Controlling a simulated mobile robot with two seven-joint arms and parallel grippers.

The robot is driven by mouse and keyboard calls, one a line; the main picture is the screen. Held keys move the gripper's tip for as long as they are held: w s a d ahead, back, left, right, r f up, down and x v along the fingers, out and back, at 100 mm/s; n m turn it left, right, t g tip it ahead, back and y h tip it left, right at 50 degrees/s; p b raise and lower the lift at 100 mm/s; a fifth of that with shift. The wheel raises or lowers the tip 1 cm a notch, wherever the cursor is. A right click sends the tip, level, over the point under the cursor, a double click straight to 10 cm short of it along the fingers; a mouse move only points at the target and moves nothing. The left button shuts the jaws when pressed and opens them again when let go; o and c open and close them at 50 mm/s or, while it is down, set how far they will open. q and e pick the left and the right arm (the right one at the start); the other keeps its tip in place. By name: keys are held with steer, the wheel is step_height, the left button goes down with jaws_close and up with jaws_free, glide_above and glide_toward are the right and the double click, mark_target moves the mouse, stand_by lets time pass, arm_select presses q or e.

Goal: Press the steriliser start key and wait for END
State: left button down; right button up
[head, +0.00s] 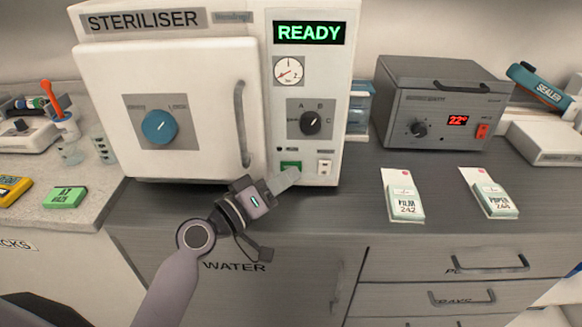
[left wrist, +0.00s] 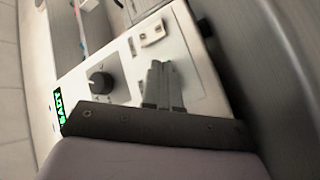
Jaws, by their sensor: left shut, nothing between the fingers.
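The white steriliser (head: 160,60) stands on the grey counter with its door shut. Its display (head: 310,33) reads READY in green. Below are a gauge (head: 289,71), a selector knob (head: 311,123), a green key (head: 291,165) and a white switch (head: 325,167). My left gripper (head: 288,180) is shut and empty, its fingertips at or just below the green key; I cannot tell whether they touch it. In the left wrist view the shut fingers (left wrist: 162,85) point at the steriliser panel (left wrist: 125,60) and hide the key. My right gripper is not in view.
A grey heater box (head: 440,100) with a red 22° display stands to the right. Two packs, film (head: 403,197) and paper (head: 489,195), lie on the counter. A sealer (head: 540,85) is at far right. Drawers (head: 450,275) are below; a green box (head: 65,197) lies left.

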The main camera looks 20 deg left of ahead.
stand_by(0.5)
arm_select(q)
steer(key=shift+s+d, duration=0.2)
steer(key=shift+s, duration=0.5)
steer(key=shift+s, duration=0.1)
steer(key=shift+s+d+p, duration=0.1)
steer(key=shift+s+d, duration=0.1)
steer(key=shift+s, duration=0.55)
steer(key=shift+s+d+p, duration=0.1)
steer(key=shift+s+d, duration=0.15)
steer(key=shift+s, duration=0.55)
steer(key=shift+s+d+p, duration=0.1)
steer(key=shift+s+d, duration=0.1)
steer(key=shift+s, duration=0.55)
